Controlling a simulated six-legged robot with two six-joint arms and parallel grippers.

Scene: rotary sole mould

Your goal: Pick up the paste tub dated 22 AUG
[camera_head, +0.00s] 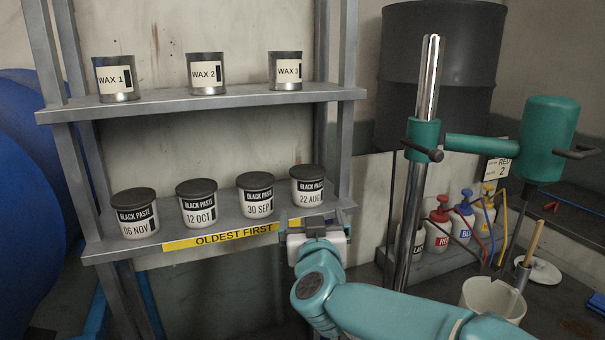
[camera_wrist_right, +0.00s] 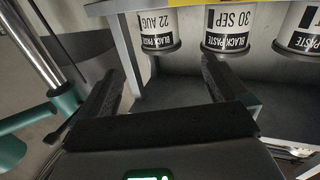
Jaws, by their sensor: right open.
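The paste tub dated 22 AUG (camera_head: 307,187) is a white tub with a black lid and a black paste label. It stands upright at the right end of the lower shelf. It also shows upside down in the right wrist view (camera_wrist_right: 157,30). My right gripper (camera_head: 312,222) is in front of the shelf edge, just below and in front of this tub. In the right wrist view its jaws (camera_wrist_right: 160,80) are spread and empty, with the 22 AUG tub ahead of them and apart from them. My left gripper is not in view.
Tubs dated 30 SEP (camera_head: 255,196), 12 OCT (camera_head: 198,203) and 06 NOV (camera_head: 135,214) stand to the left on the shelf (camera_head: 100,250). A yellow OLDEST FIRST strip (camera_head: 232,236) marks its edge. A metal post (camera_head: 412,210) and several bottles stand at right.

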